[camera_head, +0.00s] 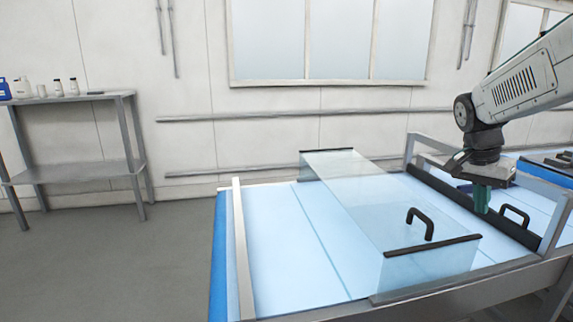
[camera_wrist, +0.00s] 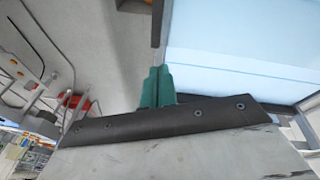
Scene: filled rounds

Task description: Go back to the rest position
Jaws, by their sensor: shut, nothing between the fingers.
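My gripper (camera_head: 482,200) hangs from my arm at the right of the head view, with its green fingers pointing down. It is above the right part of the blue-white table (camera_head: 290,255), just right of a clear cover. In the wrist view the two green fingers (camera_wrist: 157,87) are together, with nothing between them.
The clear cover (camera_head: 365,200) with a black handle (camera_head: 419,224) spans the table. A second black handle (camera_head: 514,216) and a grey metal frame (camera_head: 553,222) are close to my gripper. A grey shelf (camera_head: 78,172) with bottles stands at far left. The floor between is clear.

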